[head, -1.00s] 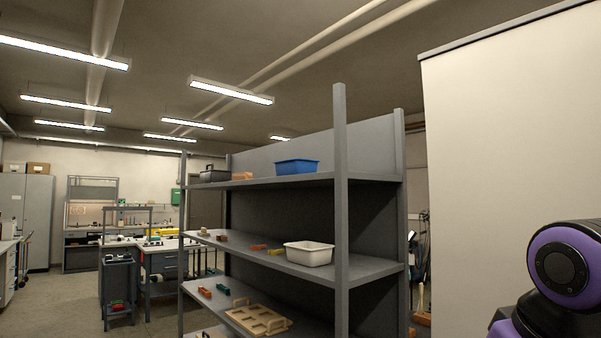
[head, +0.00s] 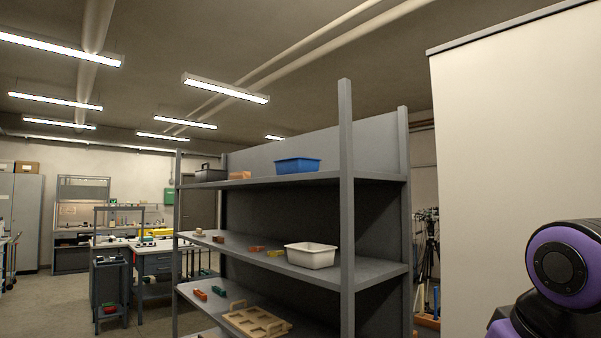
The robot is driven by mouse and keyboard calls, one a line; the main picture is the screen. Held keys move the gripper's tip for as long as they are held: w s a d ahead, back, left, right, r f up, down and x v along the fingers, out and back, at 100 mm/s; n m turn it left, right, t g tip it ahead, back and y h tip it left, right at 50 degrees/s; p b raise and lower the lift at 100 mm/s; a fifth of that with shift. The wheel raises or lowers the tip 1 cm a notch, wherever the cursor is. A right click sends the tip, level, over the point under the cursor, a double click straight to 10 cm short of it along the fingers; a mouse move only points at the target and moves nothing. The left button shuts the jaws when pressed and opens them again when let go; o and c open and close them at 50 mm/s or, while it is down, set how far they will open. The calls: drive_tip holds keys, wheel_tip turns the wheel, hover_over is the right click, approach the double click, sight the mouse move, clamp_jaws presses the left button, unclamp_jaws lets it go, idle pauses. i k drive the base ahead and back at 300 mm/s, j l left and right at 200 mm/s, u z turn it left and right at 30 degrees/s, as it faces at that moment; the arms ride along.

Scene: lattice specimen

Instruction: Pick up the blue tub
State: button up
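The blue tub (head: 297,166) sits upright on the top shelf (head: 262,182) of a grey shelving rack, a little left of the front upright post. It looks empty of anything rising above its rim. My gripper is not in view. Only a purple and black joint of my arm shows at the lower right, well apart from the rack.
A dark toolbox (head: 211,174) and an orange-brown block (head: 239,175) share the top shelf. A white tub (head: 310,255) stands on the middle shelf, a tan slotted tray (head: 257,321) below. The rack's front post (head: 346,210) stands right of the tub. A pale panel (head: 515,140) rises at right.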

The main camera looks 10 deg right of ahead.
sight(297, 164)
drive_tip(key=i+j+z, duration=0.1)
drive_tip(key=z, duration=0.25)
drive_tip(key=i+j+z, duration=0.1)
drive_tip(key=z, duration=0.25)
drive_tip(key=i+j+z, duration=0.15)
drive_tip(key=j, duration=0.3)
drive_tip(key=i+j+z, duration=0.15)
drive_tip(key=j, duration=0.3)
drive_tip(key=i+j+z, duration=0.15)
drive_tip(key=j, duration=0.35)
drive_tip(key=j+z, duration=0.15)
drive_tip(key=j, duration=0.3)
